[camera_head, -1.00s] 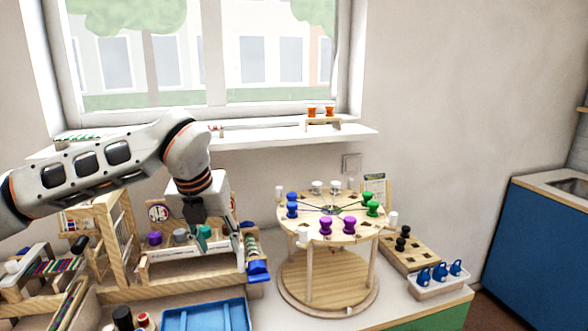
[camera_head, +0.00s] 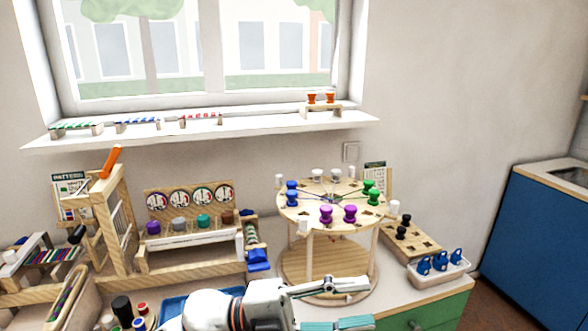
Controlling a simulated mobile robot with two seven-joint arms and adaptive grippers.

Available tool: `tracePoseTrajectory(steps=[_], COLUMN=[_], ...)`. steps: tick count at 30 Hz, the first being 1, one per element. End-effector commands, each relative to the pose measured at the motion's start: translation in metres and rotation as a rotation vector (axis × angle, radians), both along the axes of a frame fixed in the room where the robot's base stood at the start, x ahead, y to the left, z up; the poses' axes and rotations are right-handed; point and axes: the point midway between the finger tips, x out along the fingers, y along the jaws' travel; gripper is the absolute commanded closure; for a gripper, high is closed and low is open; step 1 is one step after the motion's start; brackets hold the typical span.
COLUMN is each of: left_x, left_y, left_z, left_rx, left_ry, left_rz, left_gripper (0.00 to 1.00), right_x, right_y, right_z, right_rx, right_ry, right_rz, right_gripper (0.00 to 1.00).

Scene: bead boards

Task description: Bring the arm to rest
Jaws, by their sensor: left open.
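My left arm comes in along the bottom edge. Its gripper (camera_head: 368,304) is in front of the round wooden stand, low in the camera_head view, with its two fingers spread apart and nothing between them. The fingers point to the right. The arm and wrist cover part of the blue tray (camera_head: 172,306). My right gripper is not in view.
The two-level round stand (camera_head: 290,214) holds purple, green, blue and white pegs. A white tray (camera_head: 448,276) with blue pieces and a wooden peg board (camera_head: 425,246) stand to its right. A wooden rack (camera_head: 190,264) with coloured knobs stands left. Wall space above is free.

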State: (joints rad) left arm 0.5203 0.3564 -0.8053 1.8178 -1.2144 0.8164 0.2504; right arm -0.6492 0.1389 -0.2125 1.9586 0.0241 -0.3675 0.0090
Motion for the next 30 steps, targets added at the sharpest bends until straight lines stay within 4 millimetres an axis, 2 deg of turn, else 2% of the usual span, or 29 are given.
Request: tracePoseTrajectory(steps=[5, 8, 11, 14, 15, 17, 20, 24, 27, 30], left_x=[0.033, 0.054, 0.07, 0.076, 0.075, 0.07, 0.051, 0.008, -0.028, -0.057], left_y=[0.033, 0.062, 0.097, 0.134, 0.15, 0.172, 0.206, 0.247, 0.269, 0.284], left_z=[-0.012, -0.036, -0.074, -0.124, -0.148, -0.182, -0.24, -0.314, -0.355, -0.384], left_rx=[-0.219, -0.306, -0.365, -0.396, -0.4, -0.401, -0.384, -0.335, -0.292, -0.256], left_ry=[0.251, 0.402, 0.562, 0.729, 0.797, 0.896, 1.052, 1.255, 1.377, 1.467], left_rz=[0.231, 0.38, 0.537, 0.699, 0.763, 0.853, 0.992, 1.156, 1.244, 1.305], left_gripper=[0.58, 0.58, 0.58, 0.58, 0.58, 0.58, 0.58, 0.58, 0.58, 0.58], right_x=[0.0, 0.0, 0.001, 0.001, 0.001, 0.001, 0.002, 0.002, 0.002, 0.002], right_y=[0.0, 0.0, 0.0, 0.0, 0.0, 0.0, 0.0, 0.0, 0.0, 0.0], right_z=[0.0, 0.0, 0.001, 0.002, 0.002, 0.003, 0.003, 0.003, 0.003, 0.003], right_rx=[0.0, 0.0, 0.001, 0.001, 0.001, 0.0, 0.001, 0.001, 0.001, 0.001], right_ry=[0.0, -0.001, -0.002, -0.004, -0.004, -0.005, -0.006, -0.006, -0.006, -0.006], right_rz=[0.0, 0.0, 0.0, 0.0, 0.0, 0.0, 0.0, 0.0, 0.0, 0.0], right_gripper=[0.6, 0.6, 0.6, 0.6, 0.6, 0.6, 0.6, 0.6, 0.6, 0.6])
